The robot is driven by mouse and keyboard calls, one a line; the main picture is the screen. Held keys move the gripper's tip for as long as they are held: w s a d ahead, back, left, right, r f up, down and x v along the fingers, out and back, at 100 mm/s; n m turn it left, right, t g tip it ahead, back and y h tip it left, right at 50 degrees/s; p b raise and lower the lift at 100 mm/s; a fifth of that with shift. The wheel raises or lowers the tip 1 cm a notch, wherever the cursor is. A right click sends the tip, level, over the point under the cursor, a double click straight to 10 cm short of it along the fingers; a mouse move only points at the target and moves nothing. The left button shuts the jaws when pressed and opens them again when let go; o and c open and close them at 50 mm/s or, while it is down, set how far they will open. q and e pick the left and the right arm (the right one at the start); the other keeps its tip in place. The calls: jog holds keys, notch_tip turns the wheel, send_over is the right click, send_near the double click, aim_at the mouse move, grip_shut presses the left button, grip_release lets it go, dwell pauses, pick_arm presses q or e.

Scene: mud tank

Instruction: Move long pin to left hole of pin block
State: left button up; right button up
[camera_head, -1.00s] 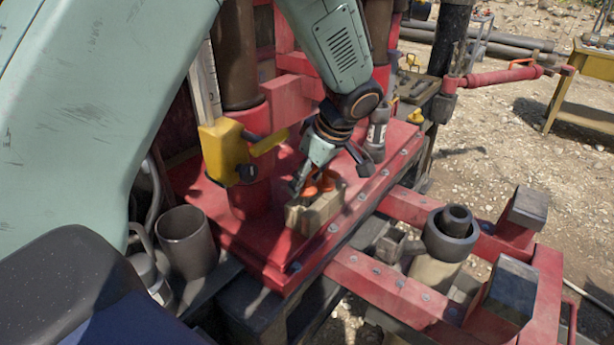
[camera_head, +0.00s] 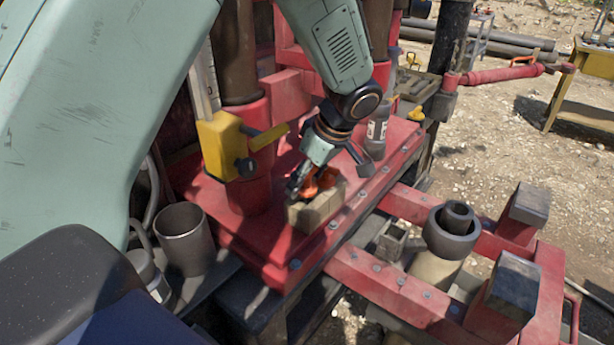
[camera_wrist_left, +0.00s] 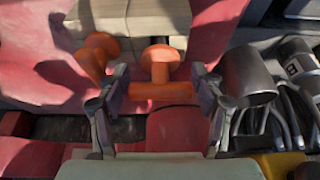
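The beige pin block (camera_head: 314,208) sits on the red deck in the head view. It also shows at the top of the wrist view (camera_wrist_left: 130,14), partly cut off. Two orange pins show in front of it in the wrist view: one in the middle (camera_wrist_left: 160,68) with a crossbar, one to the left (camera_wrist_left: 94,56). I cannot tell which is longer, and their lower ends and the holes are hidden. My left gripper (camera_head: 312,184) is at the block; its fingers (camera_wrist_left: 162,92) meet both ends of the middle pin's crossbar. My right gripper is not in view.
A yellow bracket with a lever (camera_head: 228,146) stands on the red column left of the block. A dark open cup (camera_head: 184,238) is further left. A grey canister (camera_head: 376,135) stands behind to the right. Red beams (camera_head: 395,288) are at the front right.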

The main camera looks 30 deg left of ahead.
pick_arm(q)
jog(key=shift+o, duration=1.2)
jog(key=v, duration=1.2)
jog(key=shift+r, duration=0.1)
jog(key=x, duration=1.2)
jog(key=shift+r+p, duration=0.15)
jog(key=shift+p, duration=0.15)
